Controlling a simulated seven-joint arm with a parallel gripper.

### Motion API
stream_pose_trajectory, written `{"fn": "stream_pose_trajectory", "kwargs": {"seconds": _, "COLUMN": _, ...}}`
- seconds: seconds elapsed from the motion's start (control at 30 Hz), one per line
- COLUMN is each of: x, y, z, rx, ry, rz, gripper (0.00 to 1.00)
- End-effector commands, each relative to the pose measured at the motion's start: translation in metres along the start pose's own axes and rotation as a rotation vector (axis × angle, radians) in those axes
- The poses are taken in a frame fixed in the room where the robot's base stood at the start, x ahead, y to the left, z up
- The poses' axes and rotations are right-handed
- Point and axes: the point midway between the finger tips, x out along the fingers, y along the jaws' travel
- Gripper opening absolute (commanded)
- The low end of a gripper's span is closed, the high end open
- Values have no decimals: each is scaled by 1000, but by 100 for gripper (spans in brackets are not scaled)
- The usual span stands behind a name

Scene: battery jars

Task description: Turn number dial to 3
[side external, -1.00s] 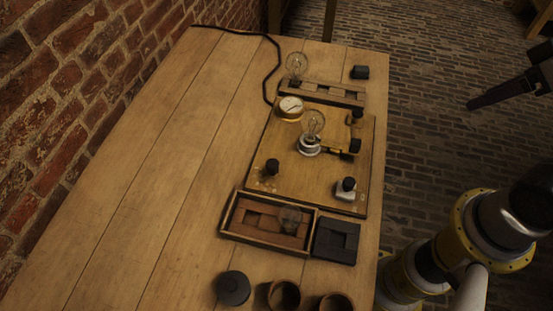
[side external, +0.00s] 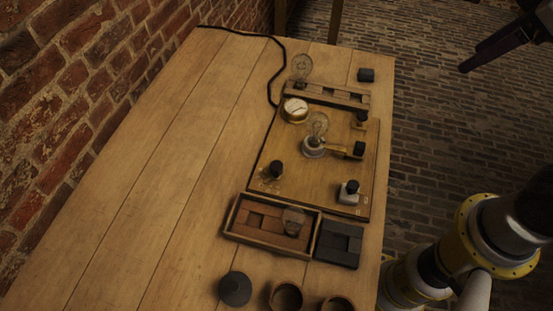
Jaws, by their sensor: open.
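A wooden board (side external: 318,188) lies on the table and carries several black knobs. One black knob (side external: 276,169) stands at its front left, with small marks on the wood around it. Another black knob (side external: 350,187) sits on a pale base at the front right. The numbers are too small to read, so I cannot tell which knob is the number dial. My gripper (side external: 490,52) is at the upper right, above the floor and well away from the board. It is open, partly cut off by the frame edge, and no held object shows.
A bulb (side external: 318,127) and a round gauge (side external: 295,109) stand up on the board. A wooden tray (side external: 229,216) of blocks, a dark block (side external: 338,245) and cups (side external: 286,296) lie in front. A rack (side external: 325,94) is behind. The table's left side is clear.

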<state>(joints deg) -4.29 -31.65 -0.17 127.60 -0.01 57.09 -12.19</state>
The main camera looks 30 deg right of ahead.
Motion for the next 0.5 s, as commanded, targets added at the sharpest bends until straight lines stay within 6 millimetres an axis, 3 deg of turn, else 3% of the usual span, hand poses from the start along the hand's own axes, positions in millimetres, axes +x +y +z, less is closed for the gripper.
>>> {"fn": "stream_pose_trajectory", "kwargs": {"seconds": 0.03, "x": 3, "y": -4, "z": -18, "rx": -49, "ry": -17, "rz": -18, "gripper": 67}}
{"fn": "stream_pose_trajectory", "kwargs": {"seconds": 0.27, "x": 33, "y": -40, "z": -97, "rx": -290, "ry": -101, "rz": -106, "gripper": 67}}
{"fn": "stream_pose_trajectory", "kwargs": {"seconds": 0.5, "x": 94, "y": -114, "z": -153, "rx": -533, "ry": -206, "rz": -196, "gripper": 67}}
